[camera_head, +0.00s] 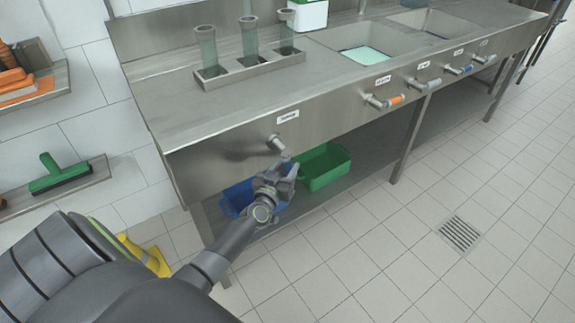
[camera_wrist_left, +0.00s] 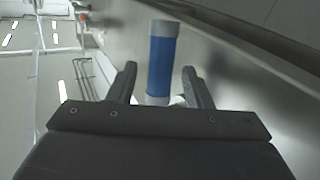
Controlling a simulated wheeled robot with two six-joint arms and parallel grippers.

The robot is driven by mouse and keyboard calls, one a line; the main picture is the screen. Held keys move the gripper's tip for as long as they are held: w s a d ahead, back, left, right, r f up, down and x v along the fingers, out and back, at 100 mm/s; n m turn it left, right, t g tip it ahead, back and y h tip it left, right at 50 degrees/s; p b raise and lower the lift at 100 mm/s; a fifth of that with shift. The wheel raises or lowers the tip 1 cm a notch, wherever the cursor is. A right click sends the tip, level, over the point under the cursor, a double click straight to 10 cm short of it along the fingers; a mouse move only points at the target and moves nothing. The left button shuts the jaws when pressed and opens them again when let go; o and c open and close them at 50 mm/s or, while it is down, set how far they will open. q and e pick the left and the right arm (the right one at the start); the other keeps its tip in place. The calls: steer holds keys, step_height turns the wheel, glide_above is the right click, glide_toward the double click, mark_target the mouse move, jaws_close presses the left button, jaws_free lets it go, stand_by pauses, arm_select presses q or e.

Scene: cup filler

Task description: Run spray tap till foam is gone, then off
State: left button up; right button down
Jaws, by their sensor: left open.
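The steel sink counter has two basins; the left one holds a pale green-white layer (camera_head: 368,55), which may be foam. My left gripper (camera_head: 287,165) is open, just below this knob. In the left wrist view a blue cylinder with white ends (camera_wrist_left: 160,65) shows between the fingertips; I cannot tell which tap it belongs to. Label text is unreadable.
A rack (camera_head: 225,76) with three tall tubes stands on the counter, beside a white and green container (camera_head: 310,16). Green (camera_head: 325,170) and blue (camera_head: 238,197) bins are under the counter. Shelves are at the left. The tiled floor in front is clear.

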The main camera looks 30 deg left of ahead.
arm_select(q)
steer(key=shift+w+a, duration=0.25)
steer(key=shift+w, duration=0.85)
jaws_close()
